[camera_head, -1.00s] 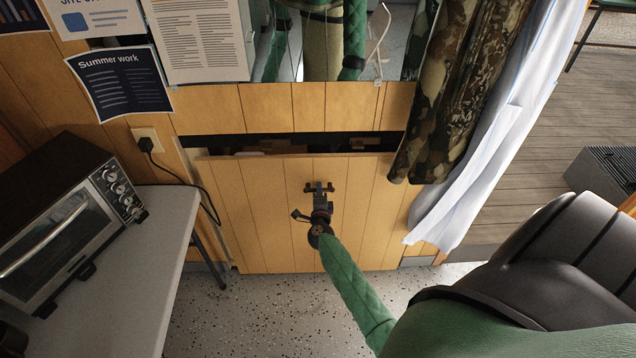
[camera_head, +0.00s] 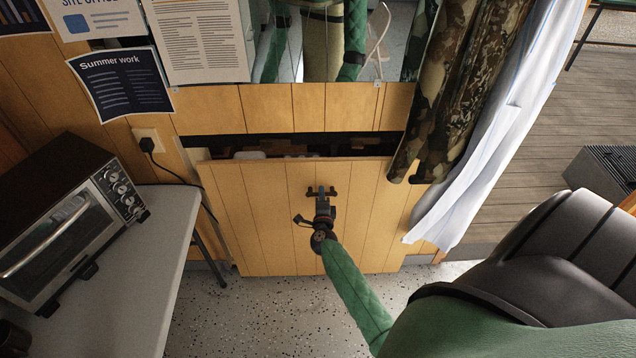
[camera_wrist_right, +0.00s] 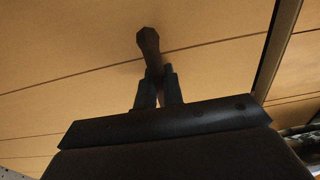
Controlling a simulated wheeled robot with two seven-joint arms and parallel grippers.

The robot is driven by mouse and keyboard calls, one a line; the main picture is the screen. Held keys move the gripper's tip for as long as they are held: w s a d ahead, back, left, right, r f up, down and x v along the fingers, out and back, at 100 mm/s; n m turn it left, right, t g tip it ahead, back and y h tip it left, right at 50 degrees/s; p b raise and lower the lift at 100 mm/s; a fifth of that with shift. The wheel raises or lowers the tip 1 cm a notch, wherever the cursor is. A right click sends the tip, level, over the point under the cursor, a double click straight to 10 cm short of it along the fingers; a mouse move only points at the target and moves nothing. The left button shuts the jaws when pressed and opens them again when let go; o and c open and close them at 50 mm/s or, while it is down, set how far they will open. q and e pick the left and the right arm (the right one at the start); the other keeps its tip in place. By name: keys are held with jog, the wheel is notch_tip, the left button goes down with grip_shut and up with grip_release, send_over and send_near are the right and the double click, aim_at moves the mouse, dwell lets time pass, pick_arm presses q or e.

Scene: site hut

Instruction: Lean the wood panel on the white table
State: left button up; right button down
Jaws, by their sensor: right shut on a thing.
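The wood panel (camera_head: 265,215) stands before a dark opening in the plank wall, its top edge tilted out from the wall. Its planks fill the right wrist view (camera_wrist_right: 70,60). My right gripper (camera_head: 322,192) is in front of the panel's upper middle. In the right wrist view its fingers (camera_wrist_right: 158,85) are shut on a small dark handle (camera_wrist_right: 148,40) on the panel. The white table (camera_head: 115,265) is at the left, beside the panel and apart from it. My left gripper is not in view.
A toaster oven (camera_head: 65,220) stands on the table, its cord running to a wall socket (camera_head: 147,138). Camouflage and white curtains (camera_head: 490,160) hang close to the panel's right edge. Speckled floor (camera_head: 250,310) is clear below the panel.

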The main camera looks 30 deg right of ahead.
jog(key=shift+r, duration=0.2)
jog(key=shift+s+a+r+p, duration=0.15)
jog(key=shift+s+a+p, duration=0.15)
jog(key=shift+s, duration=0.5)
jog(key=shift+s+a+r+p, duration=0.15)
jog(key=shift+s+p, duration=0.1)
jog(key=shift+s, duration=0.7)
jog(key=s, duration=0.2)
jog(key=s+a+p, duration=0.1)
jog(key=shift+r, duration=0.35)
